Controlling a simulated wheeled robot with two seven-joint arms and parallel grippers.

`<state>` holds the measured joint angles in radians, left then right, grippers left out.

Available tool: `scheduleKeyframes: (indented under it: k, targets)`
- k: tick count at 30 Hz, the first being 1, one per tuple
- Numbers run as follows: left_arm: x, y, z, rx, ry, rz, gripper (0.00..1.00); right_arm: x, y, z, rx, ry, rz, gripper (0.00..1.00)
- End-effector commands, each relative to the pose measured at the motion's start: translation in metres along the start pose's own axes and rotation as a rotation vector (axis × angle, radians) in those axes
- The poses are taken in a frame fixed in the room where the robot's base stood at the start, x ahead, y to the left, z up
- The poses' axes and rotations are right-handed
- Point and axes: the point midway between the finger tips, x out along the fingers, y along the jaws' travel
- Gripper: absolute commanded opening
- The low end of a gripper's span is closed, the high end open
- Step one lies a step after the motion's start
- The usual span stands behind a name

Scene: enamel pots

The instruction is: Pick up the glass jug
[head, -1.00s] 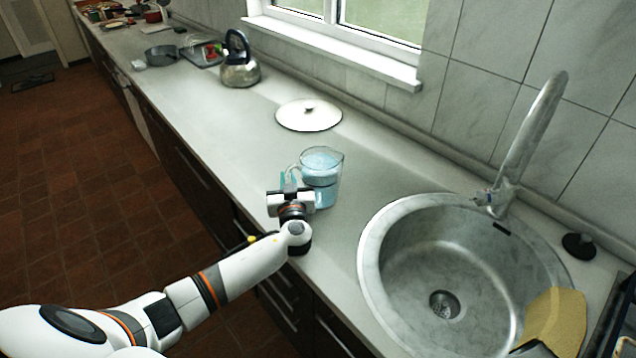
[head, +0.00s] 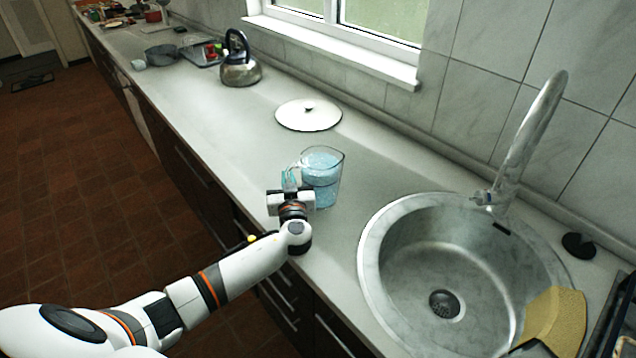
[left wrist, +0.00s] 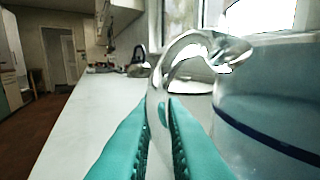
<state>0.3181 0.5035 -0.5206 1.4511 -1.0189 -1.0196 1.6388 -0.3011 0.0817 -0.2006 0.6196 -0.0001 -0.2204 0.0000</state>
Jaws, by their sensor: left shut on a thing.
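The glass jug (head: 322,178) stands upright on the counter, left of the sink, with bluish contents or tint. Its clear curved handle points left, toward my gripper. My left gripper (head: 289,180) is at the handle, its teal fingers shut on it. In the left wrist view the fingers (left wrist: 158,135) close on both sides of the glass handle (left wrist: 157,105), and the jug's body (left wrist: 268,115) fills the right side. The jug appears to rest on the counter. My right gripper is not in view.
A round metal sink (head: 455,265) with a tall faucet (head: 525,140) lies to the right. A white lid (head: 308,115) lies behind the jug, and a kettle (head: 240,70) stands farther back. A yellow cloth (head: 556,318) hangs at the sink's rim. The counter left of the jug is clear.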

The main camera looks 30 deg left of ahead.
Motion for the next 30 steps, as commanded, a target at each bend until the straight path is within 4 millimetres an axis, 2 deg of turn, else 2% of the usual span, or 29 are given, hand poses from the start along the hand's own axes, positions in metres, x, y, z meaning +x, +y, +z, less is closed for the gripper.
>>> scheduleKeyframes:
  k: [14, 15, 30]
  targets:
    - [-0.0004, 0.0012, -0.0026, 0.009, 0.003, 0.001, 0.0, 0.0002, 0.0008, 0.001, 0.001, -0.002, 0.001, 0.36]
    - [0.0009, 0.0007, 0.0025, 0.001, -0.005, 0.002, 0.0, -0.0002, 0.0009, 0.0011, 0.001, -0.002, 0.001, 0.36]
    - [0.0005, 0.0015, 0.006, 0.004, -0.001, 0.003, 0.0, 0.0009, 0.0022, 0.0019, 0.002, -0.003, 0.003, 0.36]
